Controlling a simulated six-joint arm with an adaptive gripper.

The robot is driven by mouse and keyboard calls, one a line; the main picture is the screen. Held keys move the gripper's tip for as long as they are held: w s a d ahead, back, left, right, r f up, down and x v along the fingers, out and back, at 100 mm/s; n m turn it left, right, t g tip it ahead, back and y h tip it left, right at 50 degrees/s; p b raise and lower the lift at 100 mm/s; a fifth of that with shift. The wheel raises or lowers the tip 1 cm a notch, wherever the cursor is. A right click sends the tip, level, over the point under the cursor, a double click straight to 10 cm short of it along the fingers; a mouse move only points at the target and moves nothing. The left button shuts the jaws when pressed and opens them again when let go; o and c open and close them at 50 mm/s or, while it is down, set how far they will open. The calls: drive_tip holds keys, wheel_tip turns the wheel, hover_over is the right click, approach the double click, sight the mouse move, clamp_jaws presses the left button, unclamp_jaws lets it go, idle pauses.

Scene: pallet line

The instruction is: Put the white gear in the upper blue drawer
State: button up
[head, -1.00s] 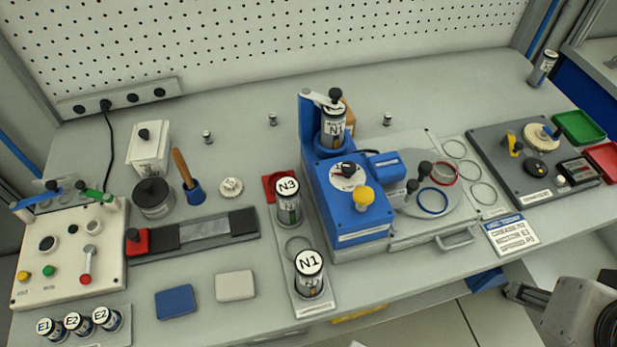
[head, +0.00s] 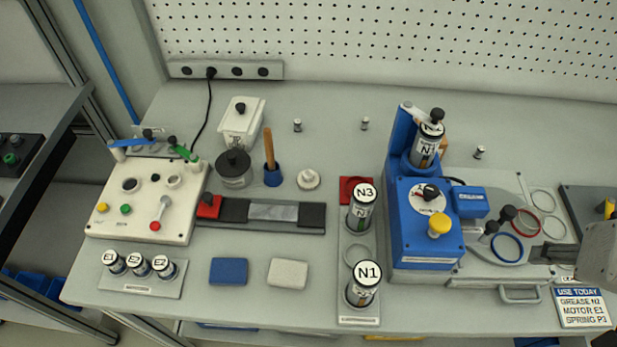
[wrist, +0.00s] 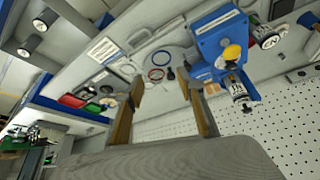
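A small white round piece with a raised middle (head: 308,179) lies on the bench behind the dark rail in the head view. It may be the white gear; its teeth are too small to make out. My gripper (wrist: 163,90) is open and empty in the wrist view, its two tan fingers wide apart above the bench. In the head view, part of my arm enters at the right edge, over the right part of the bench, far from the white piece. Blue fronts (head: 540,341) show in part below the bench's front edge; I cannot tell which is the upper drawer.
A blue press (head: 425,215) stands right of centre, with labelled canisters N3 (head: 361,208) and N1 (head: 363,284) beside it. A control box (head: 150,200) stands at left. A pegboard (head: 400,50) closes the back.

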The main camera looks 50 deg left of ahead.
drive_tip(key=w+a+f+n, duration=0.1)
drive_tip(key=a+n, duration=0.1)
drive_tip(key=a, duration=0.5)
drive_tip(key=w+a+f+n+g+y, duration=0.1)
drive_tip(key=a+f, duration=0.1)
drive_tip(key=a, duration=0.6)
drive_tip(key=w+a+f+n, duration=0.2)
drive_tip(key=a, duration=0.5)
drive_tip(key=shift+w+a+f+n+g+y, duration=0.1)
drive_tip(key=shift+a+n+g+y, duration=0.2)
drive_tip(key=shift+a+g, duration=0.1)
drive_tip(key=s+a+f+n+g, duration=0.15)
drive_tip(key=a+f, duration=0.25)
drive_tip(key=a, duration=0.6)
drive_tip(key=n, duration=0.3)
approach(309, 174)
drive_tip(key=shift+w+d+f+g, duration=0.25)
drive_tip(key=shift+w+f, duration=0.05)
drive_tip(key=shift+f, duration=0.2)
drive_tip(key=shift+f, duration=0.1)
drive_tip(key=shift+w+a+f+y, duration=0.15)
drive_tip(key=shift+a+f, duration=0.1)
drive_tip(key=shift+f, duration=0.3)
drive_tip(key=shift+s+a+f+y, duration=0.1)
drive_tip(key=shift+a+f+y, duration=0.1)
drive_tip(key=shift+f, duration=0.35)
drive_tip(key=shift+a+f, duration=0.1)
drive_tip(key=shift+f, duration=0.05)
drive_tip(key=shift+x, duration=2.45)
drive_tip(key=shift+a, duration=0.15)
